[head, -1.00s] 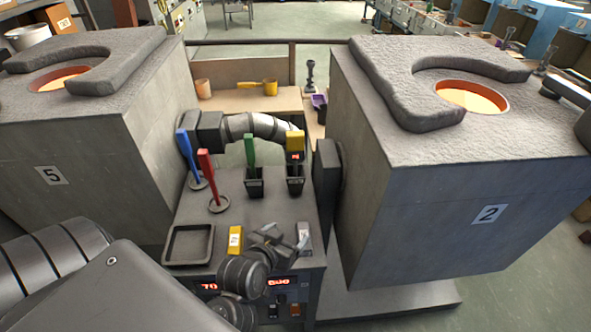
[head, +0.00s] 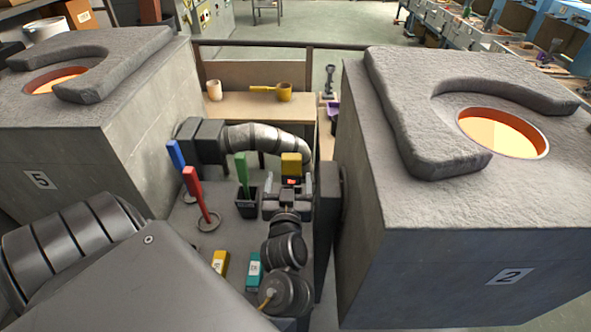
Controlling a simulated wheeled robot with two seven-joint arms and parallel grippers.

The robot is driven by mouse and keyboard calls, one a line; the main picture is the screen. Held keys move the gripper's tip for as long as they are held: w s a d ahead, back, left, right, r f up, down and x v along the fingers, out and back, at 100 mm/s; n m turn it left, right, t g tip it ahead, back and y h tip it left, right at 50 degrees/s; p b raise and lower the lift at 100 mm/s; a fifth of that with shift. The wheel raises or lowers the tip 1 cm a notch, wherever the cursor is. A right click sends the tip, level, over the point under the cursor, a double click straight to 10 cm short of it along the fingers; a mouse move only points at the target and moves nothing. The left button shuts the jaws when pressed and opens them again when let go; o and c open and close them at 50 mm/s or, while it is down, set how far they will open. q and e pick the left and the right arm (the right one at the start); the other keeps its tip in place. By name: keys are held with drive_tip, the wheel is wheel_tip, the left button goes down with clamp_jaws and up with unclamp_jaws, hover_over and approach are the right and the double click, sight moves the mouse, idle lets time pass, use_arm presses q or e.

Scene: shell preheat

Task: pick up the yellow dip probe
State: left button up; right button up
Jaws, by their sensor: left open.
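The yellow dip probe (head: 291,162) shows its yellow handle upright at the back right of the dark bench, by the grey duct. A small red display shows just below the handle; its lower part and holder are hidden behind my left gripper. My left gripper (head: 287,190) is open, its two fingers spread just in front of and below the yellow handle. I cannot tell whether the fingers touch it or reach around it. My right gripper is not in view.
A green probe (head: 242,172) stands in a black holder left of my gripper. Red (head: 196,190) and blue (head: 176,155) probes stand further left. Yellow (head: 220,262) and teal (head: 254,268) blocks lie on the bench. Furnace 2 (head: 430,260) rises close on the right, furnace 5 (head: 90,150) on the left.

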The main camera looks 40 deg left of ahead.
sight(292, 156)
use_arm(q)
drive_tip(key=x, duration=0.3)
drive_tip(key=shift+a+r, duration=0.1)
drive_tip(key=shift+r, duration=0.05)
drive_tip(key=shift+w+a+f+p, duration=0.2)
drive_tip(key=shift+w+a, duration=0.1)
drive_tip(key=shift+w, duration=0.15)
drive_tip(key=shift+w+a+f+p, duration=0.15)
drive_tip(key=shift+w+a, duration=0.1)
drive_tip(key=shift+w, duration=0.15)
drive_tip(key=shift+r, duration=0.2)
drive_tip(key=shift+w+a+r+p, duration=0.15)
drive_tip(key=shift+w+p, duration=0.1)
drive_tip(key=shift+p, duration=0.05)
drive_tip(key=p+x, duration=0.1)
drive_tip(key=x, duration=0.3)
drive_tip(key=shift+w+a+f, duration=0.15)
drive_tip(key=shift+w+f, duration=0.1)
drive_tip(key=shift+f, duration=0.05)
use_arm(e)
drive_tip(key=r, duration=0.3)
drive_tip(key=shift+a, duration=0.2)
